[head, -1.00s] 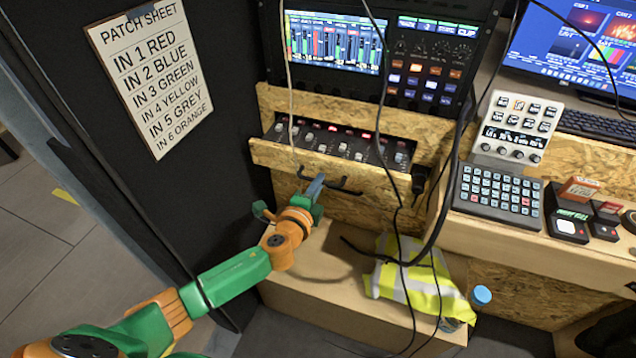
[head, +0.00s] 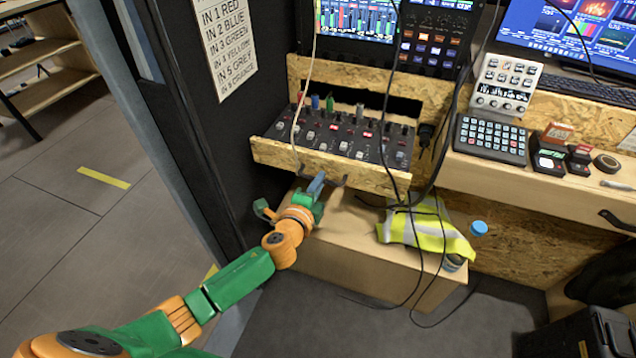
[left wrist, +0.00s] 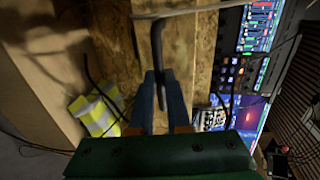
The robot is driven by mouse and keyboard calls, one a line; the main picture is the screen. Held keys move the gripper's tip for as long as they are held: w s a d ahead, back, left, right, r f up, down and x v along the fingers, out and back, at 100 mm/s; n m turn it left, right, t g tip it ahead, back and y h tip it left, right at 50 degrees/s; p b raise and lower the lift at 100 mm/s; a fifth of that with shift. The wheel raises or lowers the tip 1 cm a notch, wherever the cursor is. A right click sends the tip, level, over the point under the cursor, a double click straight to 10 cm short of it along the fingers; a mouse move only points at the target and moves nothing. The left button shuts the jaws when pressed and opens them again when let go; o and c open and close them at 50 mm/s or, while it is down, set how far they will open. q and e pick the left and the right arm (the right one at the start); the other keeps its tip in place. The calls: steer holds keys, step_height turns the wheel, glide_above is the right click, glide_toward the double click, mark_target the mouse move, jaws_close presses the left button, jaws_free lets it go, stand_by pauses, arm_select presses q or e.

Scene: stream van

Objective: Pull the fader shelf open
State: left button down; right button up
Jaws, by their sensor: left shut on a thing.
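The fader shelf (head: 330,167) is a chipboard-fronted drawer that stands well out from the rack. Its black fader panel (head: 352,134) shows, with coloured plugs at its back left. A dark bar handle (head: 336,183) is on its front; the handle also shows in the left wrist view (left wrist: 157,42). My right gripper is not in view.
A thin pale cable (head: 303,110) and black cables (head: 392,110) hang across the shelf front. Below are a wooden bench (head: 345,250) with a yellow hi-vis vest (head: 425,226) and a blue-capped bottle (head: 478,228). A dark panel stands close on the left. Floor is free at left.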

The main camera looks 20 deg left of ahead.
arm_select(q)
steer(key=shift+s, duration=0.2)
steer(key=c, duration=0.9)
jaws_free()
steer(key=shift+w+d, duration=0.1)
steer(key=shift+w, duration=0.05)
steer(key=p+v, duration=0.1)
steer(key=v, duration=0.6)
